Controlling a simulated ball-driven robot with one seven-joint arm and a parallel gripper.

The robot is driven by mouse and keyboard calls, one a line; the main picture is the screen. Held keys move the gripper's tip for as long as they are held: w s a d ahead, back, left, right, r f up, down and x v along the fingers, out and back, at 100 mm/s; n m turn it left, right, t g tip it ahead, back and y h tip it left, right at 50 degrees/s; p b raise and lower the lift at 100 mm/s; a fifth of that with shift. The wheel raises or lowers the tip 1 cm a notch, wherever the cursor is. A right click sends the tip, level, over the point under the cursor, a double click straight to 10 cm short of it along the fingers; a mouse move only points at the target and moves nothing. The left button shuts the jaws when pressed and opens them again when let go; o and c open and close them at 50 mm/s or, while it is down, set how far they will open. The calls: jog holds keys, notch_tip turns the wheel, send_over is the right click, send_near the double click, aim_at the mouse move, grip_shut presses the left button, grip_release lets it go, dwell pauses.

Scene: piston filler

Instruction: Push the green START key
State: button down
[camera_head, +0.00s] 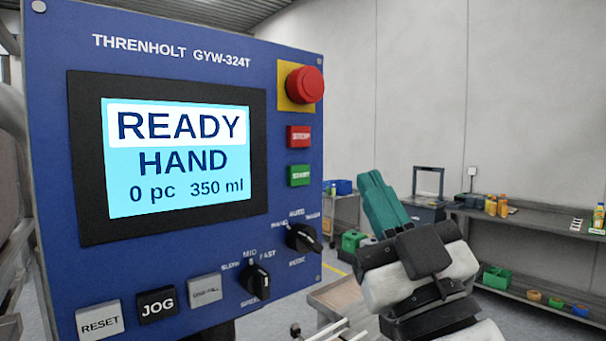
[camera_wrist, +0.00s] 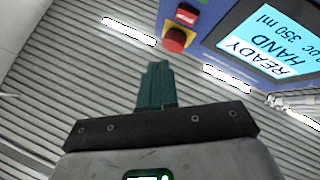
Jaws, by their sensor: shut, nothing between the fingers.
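The green START key (camera_head: 299,175) sits on the blue control panel (camera_head: 180,262), directly below the red STOP key (camera_head: 299,136). My gripper (camera_head: 373,176) has teal fingers, shut and empty, to the right of the panel and apart from it. In the wrist view my gripper (camera_wrist: 157,66) points up the picture, with the red mushroom button (camera_wrist: 176,40) just beyond its tips to the right. A green edge shows at the top of the wrist view (camera_wrist: 202,1), probably the START key. The panel screen (camera_head: 180,158) reads READY, HAND, 0 pc, 350 ml.
The emergency button (camera_head: 305,85) is above the STOP key. Rotary knobs (camera_head: 303,238) and (camera_head: 256,282) stick out below START. RESET (camera_head: 100,319), JOG (camera_head: 157,305) and a grey key (camera_head: 205,289) line the lower edge. A shelf (camera_head: 530,225) with bottles stands behind my arm.

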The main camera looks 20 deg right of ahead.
aim_at(300, 175)
jog(key=shift+w, duration=0.15)
jog(key=shift+w+a+b, duration=0.3)
jog(key=shift+w+a, duration=0.15)
jog(key=shift+w, duration=0.9)
jog(key=shift+w+a+b, duration=0.35)
jog(key=shift+w+a, duration=0.15)
jog(key=shift+w, duration=0.85)
jog(key=shift+w+a+b, duration=0.3)
jog(key=shift+w+a, duration=0.15)
jog(key=shift+w, duration=0.9)
jog(key=shift+w, duration=0.15)
jog(key=shift+w+a, duration=0.1)
jog(key=shift+w, duration=0.15)
